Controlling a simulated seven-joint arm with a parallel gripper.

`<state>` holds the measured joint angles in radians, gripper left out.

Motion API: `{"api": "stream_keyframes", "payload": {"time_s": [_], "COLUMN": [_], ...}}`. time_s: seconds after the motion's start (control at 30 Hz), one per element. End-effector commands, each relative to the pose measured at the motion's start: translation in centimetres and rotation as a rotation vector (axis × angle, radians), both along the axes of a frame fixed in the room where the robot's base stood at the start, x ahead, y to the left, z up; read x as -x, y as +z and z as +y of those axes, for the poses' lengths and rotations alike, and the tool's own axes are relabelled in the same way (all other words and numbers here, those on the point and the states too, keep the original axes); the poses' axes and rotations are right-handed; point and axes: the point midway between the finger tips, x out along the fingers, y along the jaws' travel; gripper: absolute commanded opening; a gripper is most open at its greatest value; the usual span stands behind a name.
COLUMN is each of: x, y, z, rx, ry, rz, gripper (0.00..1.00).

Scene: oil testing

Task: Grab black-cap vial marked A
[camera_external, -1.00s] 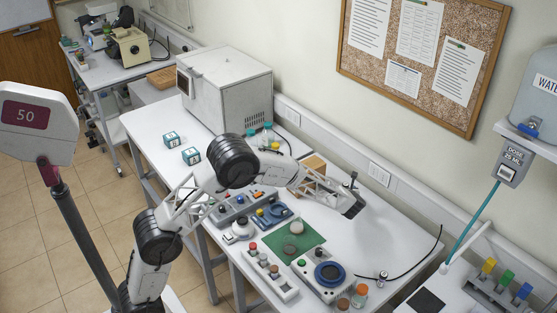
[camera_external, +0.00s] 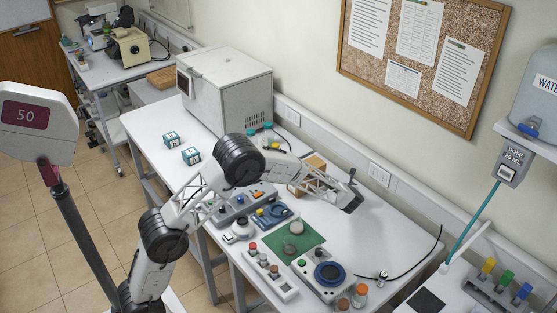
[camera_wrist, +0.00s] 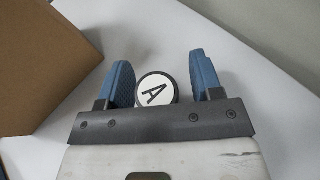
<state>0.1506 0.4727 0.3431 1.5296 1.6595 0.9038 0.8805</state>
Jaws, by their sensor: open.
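A round black-rimmed cap with a white disc marked A (camera_wrist: 156,90) shows in the wrist view between my two blue fingers. It lies close to the left finger, with a wider gap to the right finger. My gripper (camera_wrist: 160,62) is open around it; I cannot tell if the left finger touches it. The body of the vial is hidden below the cap and the gripper mount. In the external view my gripper (camera_external: 351,200) points down over the back part of the white table, and I cannot make out the vial there.
A brown cardboard box (camera_wrist: 40,65) stands left of the fingers in the wrist view. In the external view, a green mat (camera_external: 308,236), a device with a blue ring (camera_external: 330,274) and orange-capped jars (camera_external: 361,290) stand nearer the front. The white surface right of my gripper is mostly clear.

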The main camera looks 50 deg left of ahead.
Motion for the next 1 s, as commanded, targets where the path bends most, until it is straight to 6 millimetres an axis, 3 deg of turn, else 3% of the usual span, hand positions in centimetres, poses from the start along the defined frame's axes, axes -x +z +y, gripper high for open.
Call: {"api": "stream_keyframes", "payload": {"time_s": [0.27,0.6,1.0], "x": [0.0,0.01,-0.01], "y": [0.02,0.03,0.49], "z": [-0.02,-0.02,-0.02], "rx": [0.0,0.0,-0.001], "ry": [0.0,0.0,0.0], "rz": [0.0,0.0,-0.001], "gripper": [0.58,0.09,0.09]}}
